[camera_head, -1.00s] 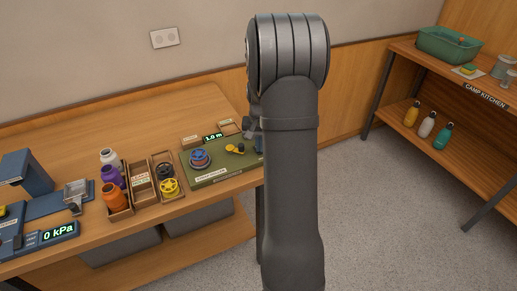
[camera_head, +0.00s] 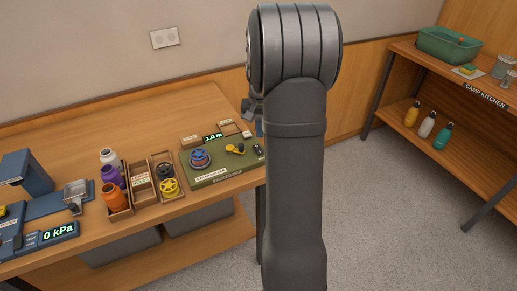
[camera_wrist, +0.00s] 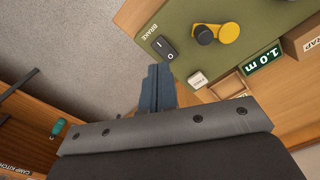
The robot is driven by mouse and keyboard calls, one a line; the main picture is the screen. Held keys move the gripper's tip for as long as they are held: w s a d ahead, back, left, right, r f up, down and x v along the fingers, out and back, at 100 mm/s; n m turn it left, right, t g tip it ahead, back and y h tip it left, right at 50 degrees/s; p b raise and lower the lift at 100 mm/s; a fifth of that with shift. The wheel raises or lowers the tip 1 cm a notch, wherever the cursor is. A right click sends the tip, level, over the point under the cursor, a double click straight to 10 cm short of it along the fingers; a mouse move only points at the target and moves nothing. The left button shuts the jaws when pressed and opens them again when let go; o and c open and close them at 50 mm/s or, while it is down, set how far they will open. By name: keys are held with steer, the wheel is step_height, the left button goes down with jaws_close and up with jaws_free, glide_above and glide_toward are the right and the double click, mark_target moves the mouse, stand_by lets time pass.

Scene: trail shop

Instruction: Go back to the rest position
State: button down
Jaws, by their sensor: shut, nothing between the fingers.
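My gripper (camera_wrist: 157,90) shows in the wrist view with its two blue-grey fingers together and nothing between them. It is in the air by the edge of the green mat (camera_wrist: 190,62), near a black rocker switch (camera_wrist: 165,48). In the head view my arm hides most of the gripper; only a small grey part shows left of the arm, above the bench's right end.
The bench (camera_head: 95,125) holds the green mat with a blue and red spool (camera_head: 200,158), a yellow and black part (camera_head: 236,149) and a 1.0 m display (camera_head: 213,137). Bottles, spool trays and a 0 kPa device (camera_head: 58,234) stand left. A camp kitchen shelf (camera_head: 400,62) is right.

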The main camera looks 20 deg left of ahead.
steer(key=shift+r, duration=0.2)
step_height(320, 180, down, 7)
steer(key=shift+f, duration=0.1)
steer(key=shift+r, duration=0.2)
stand_by(0.5)
steer(key=shift+r, duration=4.15)
steer(key=s+d+r+m+t, duration=0.1)
steer(key=s+d+r+m, duration=0.1)
steer(key=d, duration=0.7)
steer(key=s+d+r+m+t, duration=0.2)
steer(key=d+r+m, duration=0.1)
steer(key=d, duration=0.7)
steer(key=s+d+r+m+t, duration=0.1)
steer(key=s+d+r+m, duration=0.1)
steer(key=d, duration=0.8)
steer(key=shift+s+r+m+t+h, duration=0.3)
steer(key=shift+r+m+t, duration=0.1)
steer(key=shift+m, duration=0.2)
